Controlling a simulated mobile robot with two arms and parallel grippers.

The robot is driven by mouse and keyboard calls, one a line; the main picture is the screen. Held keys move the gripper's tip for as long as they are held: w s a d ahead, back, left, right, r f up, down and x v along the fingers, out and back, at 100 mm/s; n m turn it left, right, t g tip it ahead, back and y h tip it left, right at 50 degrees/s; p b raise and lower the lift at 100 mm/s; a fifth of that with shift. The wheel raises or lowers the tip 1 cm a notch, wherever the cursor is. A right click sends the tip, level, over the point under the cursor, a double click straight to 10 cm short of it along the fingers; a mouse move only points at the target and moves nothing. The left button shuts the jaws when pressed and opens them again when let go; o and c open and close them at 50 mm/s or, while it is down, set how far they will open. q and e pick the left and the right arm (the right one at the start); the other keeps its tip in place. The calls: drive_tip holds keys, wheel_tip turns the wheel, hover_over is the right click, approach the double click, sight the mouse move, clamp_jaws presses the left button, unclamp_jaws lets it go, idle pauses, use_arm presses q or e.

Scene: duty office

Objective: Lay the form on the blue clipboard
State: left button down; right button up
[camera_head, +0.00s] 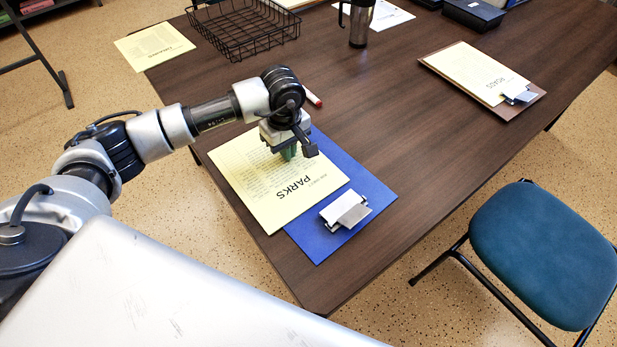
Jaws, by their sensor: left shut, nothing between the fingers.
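A yellow form marked PARKS (262,185) lies partly over the blue clipboard (371,190). The form is shifted to the left, and its left part reaches past the board onto the table. The clipboard lies near the table's front edge, with its metal clip (346,212) at the near end, just beyond the form's corner. My left gripper (289,154) is shut and empty, pointing down over the form's far right part. Whether its fingertips touch the paper I cannot tell. My right gripper is not in view.
A brown clipboard (524,105) holds a yellow ROADS form (472,70). Another yellow sheet (154,46) lies by the table's left edge, beside a black wire basket (240,28). A blue chair (545,250) is at right. The table's middle is clear.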

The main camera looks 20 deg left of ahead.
use_arm(q)
drive_tip(key=shift+f, duration=0.2)
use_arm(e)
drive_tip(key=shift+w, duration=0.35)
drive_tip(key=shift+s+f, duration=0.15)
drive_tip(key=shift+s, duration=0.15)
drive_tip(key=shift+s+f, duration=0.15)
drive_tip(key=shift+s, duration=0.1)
use_arm(q)
drive_tip(key=shift+w, duration=0.1)
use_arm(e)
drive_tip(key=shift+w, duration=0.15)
use_arm(q)
drive_tip(key=shift+w+d+b, duration=0.15)
drive_tip(key=shift+w+b, duration=0.1)
drive_tip(key=shift+b, duration=0.1)
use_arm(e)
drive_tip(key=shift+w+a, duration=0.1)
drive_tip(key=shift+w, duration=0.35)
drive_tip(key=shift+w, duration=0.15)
use_arm(q)
drive_tip(key=shift+w+d, duration=0.15)
drive_tip(key=shift+w, duration=0.05)
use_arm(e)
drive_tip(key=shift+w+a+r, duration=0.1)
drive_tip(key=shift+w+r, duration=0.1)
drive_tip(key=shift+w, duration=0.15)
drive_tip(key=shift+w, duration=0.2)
